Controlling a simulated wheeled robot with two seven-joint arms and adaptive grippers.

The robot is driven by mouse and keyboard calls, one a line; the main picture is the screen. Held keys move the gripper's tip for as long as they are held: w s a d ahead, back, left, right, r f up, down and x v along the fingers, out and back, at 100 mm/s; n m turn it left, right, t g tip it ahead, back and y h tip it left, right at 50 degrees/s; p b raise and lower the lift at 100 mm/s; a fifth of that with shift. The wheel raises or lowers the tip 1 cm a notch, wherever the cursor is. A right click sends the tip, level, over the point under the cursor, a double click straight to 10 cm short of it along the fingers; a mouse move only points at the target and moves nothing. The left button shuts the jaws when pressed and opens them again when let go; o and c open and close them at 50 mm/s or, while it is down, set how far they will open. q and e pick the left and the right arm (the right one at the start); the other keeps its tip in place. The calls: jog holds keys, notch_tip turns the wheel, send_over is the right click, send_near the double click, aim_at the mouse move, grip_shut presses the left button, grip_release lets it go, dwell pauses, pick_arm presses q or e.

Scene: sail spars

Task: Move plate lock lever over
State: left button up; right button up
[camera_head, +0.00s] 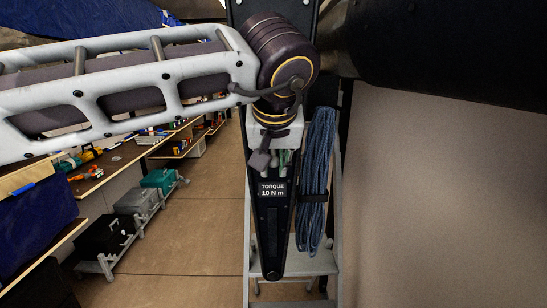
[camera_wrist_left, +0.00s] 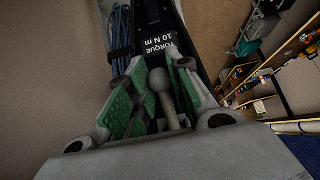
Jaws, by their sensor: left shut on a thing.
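The plate lock lever (camera_wrist_left: 159,82) is a grey stem with a rounded knob, seen between the green-padded fingers in the left wrist view. My left gripper (camera_wrist_left: 160,74) is shut on it. In the head view my left gripper (camera_head: 284,155) points down over the upper part of a dark tapered plate (camera_head: 271,230) labelled "TORQUE 10 N m". The label (camera_wrist_left: 159,42) also shows just past the fingertips in the wrist view. In the head view my wrist and gripper hide most of the lever. My right gripper is out of view.
A coil of blue rope (camera_head: 316,180) hangs close to the right of the plate. A grey ladder-like stand (camera_head: 318,263) is behind. A large black cylinder (camera_head: 440,45) fills the upper right. Benches with tools and several cases (camera_head: 135,200) line the left; the floor between is clear.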

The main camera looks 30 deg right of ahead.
pick_arm(q)
jog(key=shift+w+d+f, duration=0.25)
jog(key=shift+w+f, duration=0.1)
jog(key=shift+f, duration=0.05)
jog(key=shift+w+d, duration=0.1)
jog(key=shift+w, duration=0.1)
jog(key=shift+w+d+f+p, duration=0.2)
jog(key=shift+w+d, duration=0.05)
jog(key=shift+w, duration=0.15)
jog(key=shift+w+d+f+p, duration=0.15)
jog(key=shift+w+d, duration=0.05)
jog(key=shift+w, duration=0.3)
dwell(0.3)
jog(key=shift+w+d+p, duration=0.25)
jog(key=shift+w+p, duration=0.05)
jog(key=shift+w, duration=0.05)
jog(key=shift+o, duration=0.2)
jog(key=shift+w+d+f, duration=0.1)
jog(key=shift+w+d, duration=0.15)
jog(key=shift+w, duration=0.15)
jog(key=o, duration=0.9)
jog(key=shift+f, duration=0.1)
jog(key=shift+c, duration=0.2)
